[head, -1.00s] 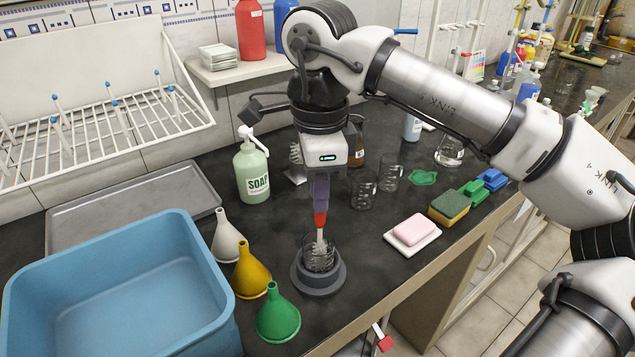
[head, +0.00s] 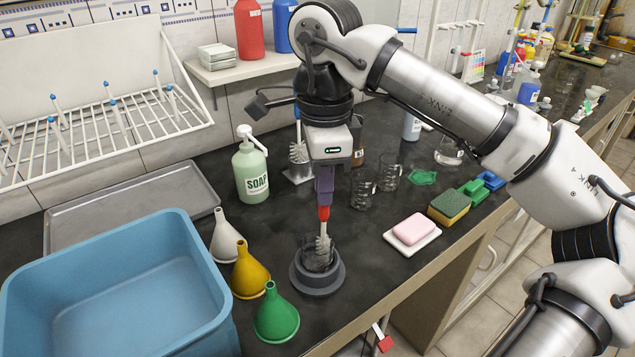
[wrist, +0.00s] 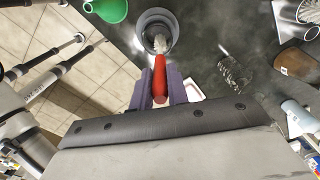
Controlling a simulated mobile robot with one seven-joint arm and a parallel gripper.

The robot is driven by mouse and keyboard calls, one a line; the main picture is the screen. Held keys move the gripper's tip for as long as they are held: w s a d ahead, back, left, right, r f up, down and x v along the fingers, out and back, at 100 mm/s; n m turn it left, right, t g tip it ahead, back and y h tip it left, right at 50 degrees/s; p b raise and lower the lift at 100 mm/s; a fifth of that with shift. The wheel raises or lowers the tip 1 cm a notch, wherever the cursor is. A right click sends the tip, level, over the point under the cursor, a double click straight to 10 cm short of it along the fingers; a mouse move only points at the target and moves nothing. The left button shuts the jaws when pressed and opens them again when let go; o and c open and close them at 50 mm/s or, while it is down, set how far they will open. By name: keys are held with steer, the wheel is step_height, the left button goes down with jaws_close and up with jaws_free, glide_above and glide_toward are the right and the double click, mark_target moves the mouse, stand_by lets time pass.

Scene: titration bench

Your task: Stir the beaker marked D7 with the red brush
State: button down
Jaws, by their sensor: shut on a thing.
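My gripper (head: 324,192) points down, shut on the red handle of the red brush (head: 323,213). The brush is nearly upright with its white bristles (head: 322,246) pointing down inside the mouth of a glass beaker (head: 318,263). The beaker sits in a round dark grey holder (head: 318,280) near the bench's front edge. In the wrist view the red handle (wrist: 160,78) runs from between the purple fingers (wrist: 158,92) toward the grey holder (wrist: 157,21). No marking is readable on this beaker, and I cannot tell whether the bristles touch its wall.
White, yellow and green funnels (head: 275,315) and a blue tub (head: 130,290) stand left of the holder. A soap bottle (head: 251,170) is behind it. Glass beakers (head: 363,190), pink soap on a dish (head: 413,229) and a sponge (head: 449,207) are to the right.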

steer(key=shift+a, duration=0.3)
steer(key=shift+s+a, duration=0.15)
steer(key=shift+s, duration=0.05)
steer(key=shift+r, duration=0.1)
step_height(320, 180, up, 8)
steer(key=p, duration=0.6)
steer(key=shift+r, duration=0.15)
stand_by(0.9)
step_height(320, 180, up, 5)
steer(key=p, duration=0.4)
stand_by(1.0)
